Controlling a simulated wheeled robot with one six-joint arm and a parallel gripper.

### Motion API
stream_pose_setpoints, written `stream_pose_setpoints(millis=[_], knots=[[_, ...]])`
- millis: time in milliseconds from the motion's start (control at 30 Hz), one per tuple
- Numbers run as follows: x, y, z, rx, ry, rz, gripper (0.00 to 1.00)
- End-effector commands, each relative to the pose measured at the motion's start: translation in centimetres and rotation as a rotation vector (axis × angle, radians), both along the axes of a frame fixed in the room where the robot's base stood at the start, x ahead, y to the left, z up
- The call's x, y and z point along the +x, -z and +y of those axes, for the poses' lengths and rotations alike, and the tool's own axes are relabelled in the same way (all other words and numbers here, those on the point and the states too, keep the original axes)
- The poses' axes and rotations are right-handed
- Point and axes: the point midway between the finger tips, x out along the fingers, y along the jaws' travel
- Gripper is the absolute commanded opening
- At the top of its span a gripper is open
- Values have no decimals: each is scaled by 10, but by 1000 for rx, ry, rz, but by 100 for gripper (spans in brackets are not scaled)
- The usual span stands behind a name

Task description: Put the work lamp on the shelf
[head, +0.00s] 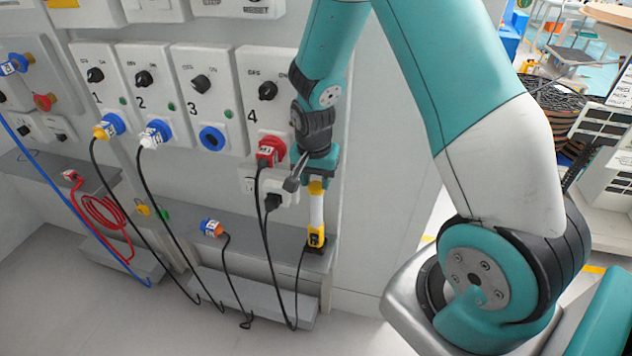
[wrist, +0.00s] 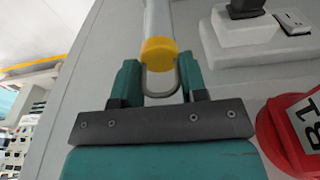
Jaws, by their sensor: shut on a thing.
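The work lamp (head: 316,208) has a white tube, a yellow cap at the top and a yellow and black base. It hangs upright below my gripper (head: 315,170), at the right end of the grey shelf (head: 265,231). I cannot tell whether its base touches the shelf. The head view mostly hides the fingertips. A black cord runs down from the lamp's base.
A red plug (head: 268,152) sits in station 4, left of my gripper, with its cable hanging down. A white socket box (head: 262,190) is above the shelf. Several cables hang in front.

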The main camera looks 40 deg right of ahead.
Motion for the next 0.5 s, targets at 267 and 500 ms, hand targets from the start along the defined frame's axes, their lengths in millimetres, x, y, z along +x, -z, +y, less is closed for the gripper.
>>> stream_pose_setpoints(millis=[267, 500], knots=[[3, 19, -3, 0, 0, -1, 0], [3, 21, -3, 0, 1, -1, 0]])
